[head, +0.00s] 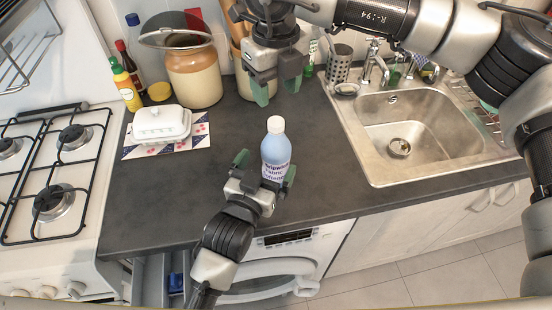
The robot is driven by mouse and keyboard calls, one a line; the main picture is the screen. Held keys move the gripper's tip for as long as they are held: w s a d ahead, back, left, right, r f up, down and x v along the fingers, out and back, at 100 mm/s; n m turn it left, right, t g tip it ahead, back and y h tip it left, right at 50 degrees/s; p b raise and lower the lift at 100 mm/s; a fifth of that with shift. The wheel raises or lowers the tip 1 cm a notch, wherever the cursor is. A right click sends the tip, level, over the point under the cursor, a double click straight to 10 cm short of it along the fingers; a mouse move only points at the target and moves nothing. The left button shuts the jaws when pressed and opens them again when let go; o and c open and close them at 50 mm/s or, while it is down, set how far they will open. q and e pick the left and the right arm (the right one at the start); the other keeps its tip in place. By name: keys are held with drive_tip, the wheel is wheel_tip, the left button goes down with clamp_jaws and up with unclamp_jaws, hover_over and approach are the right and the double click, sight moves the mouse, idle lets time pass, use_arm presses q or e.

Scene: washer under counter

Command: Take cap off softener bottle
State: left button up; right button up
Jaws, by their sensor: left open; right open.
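The softener bottle (275,150) is light blue with a printed label and stands upright on the dark counter. Its white cap (276,125) is on top. My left gripper (265,168) is at the bottle's lower part, with one finger to its left and the other to its right. It is open, and I cannot tell whether a finger touches the bottle. My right gripper (276,90) is open and empty, above and behind the bottle, with its fingers pointing down. The bottle's lowest part is partly hidden by my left gripper.
A gas stove (55,185) is at the left and a steel sink (410,130) at the right. A white butter dish (160,123), a large crock (193,78) and several bottles stand at the back left. An open drawer (150,280) and a washer (290,255) are below the counter.

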sight(269, 159)
use_arm(q)
drive_tip(key=x, duration=0.5)
drive_tip(key=shift+a+f, duration=0.15)
use_arm(e)
drive_tip(key=shift+w+f, duration=0.2)
drive_tip(key=shift+w, duration=0.25)
use_arm(q)
drive_tip(key=shift+w+d, duration=0.25)
drive_tip(key=shift+w, duration=0.1)
use_arm(e)
drive_tip(key=shift+s+r, duration=0.15)
drive_tip(key=shift+s, duration=0.1)
drive_tip(key=shift+w, duration=0.1)
use_arm(q)
drive_tip(key=shift+w, duration=0.1)
drive_tip(key=shift+c, duration=0.5)
